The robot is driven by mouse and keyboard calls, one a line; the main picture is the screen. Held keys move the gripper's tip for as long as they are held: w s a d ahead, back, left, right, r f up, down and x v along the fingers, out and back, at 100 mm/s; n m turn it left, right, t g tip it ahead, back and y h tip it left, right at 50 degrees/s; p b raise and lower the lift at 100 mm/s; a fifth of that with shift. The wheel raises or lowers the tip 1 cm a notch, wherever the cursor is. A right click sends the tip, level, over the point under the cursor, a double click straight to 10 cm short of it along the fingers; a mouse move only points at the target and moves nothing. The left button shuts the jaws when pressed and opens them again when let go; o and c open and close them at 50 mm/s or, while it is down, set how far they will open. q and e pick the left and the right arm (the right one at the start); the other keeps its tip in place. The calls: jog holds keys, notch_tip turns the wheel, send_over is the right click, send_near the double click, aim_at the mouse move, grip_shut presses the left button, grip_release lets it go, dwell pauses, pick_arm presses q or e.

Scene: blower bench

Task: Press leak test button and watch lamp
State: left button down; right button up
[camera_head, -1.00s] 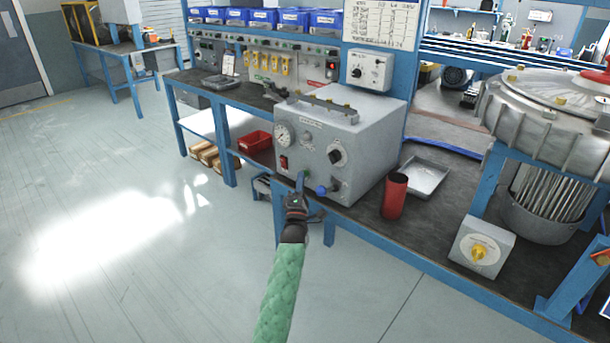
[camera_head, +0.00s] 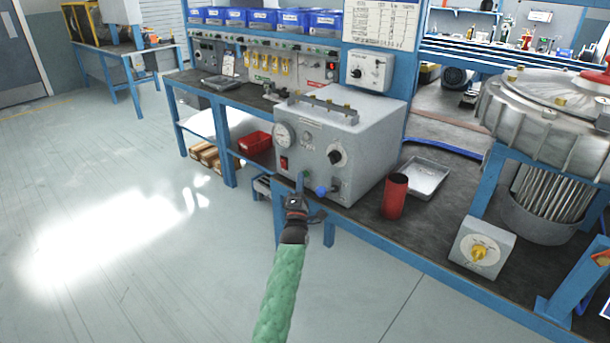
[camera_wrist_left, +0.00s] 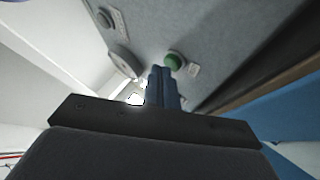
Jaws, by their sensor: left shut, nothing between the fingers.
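The grey test box (camera_head: 358,120) stands on the bench with its front panel toward me. The panel has a gauge (camera_head: 283,135), a red switch (camera_head: 284,163), a black knob (camera_head: 336,157) and a blue knob (camera_head: 321,190). My left gripper (camera_head: 300,176) is shut and empty, its blue fingers pointing at the panel's lower edge, left of the blue knob. In the left wrist view, the shut fingertips (camera_wrist_left: 160,72) are right beside a green button (camera_wrist_left: 174,60); I cannot tell whether they touch it. I cannot make out a lit lamp on the panel. My right gripper is not in view.
A red cylinder (camera_head: 395,196) and a metal tray (camera_head: 424,178) stand right of the box. A small box with a yellow knob (camera_head: 479,251) and a large metal blower housing (camera_head: 548,110) are farther right. Open floor (camera_head: 120,270) lies to the left.

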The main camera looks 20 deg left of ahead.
pick_arm(q)
jog(key=shift+s+a, duration=0.15)
jog(key=shift+s, duration=0.4)
jog(key=s, duration=0.1)
jog(key=s+a+p, duration=0.1)
jog(key=s, duration=0.1)
jog(key=s+p, duration=0.1)
jog(key=shift+s+a, duration=0.35)
dwell(0.5)
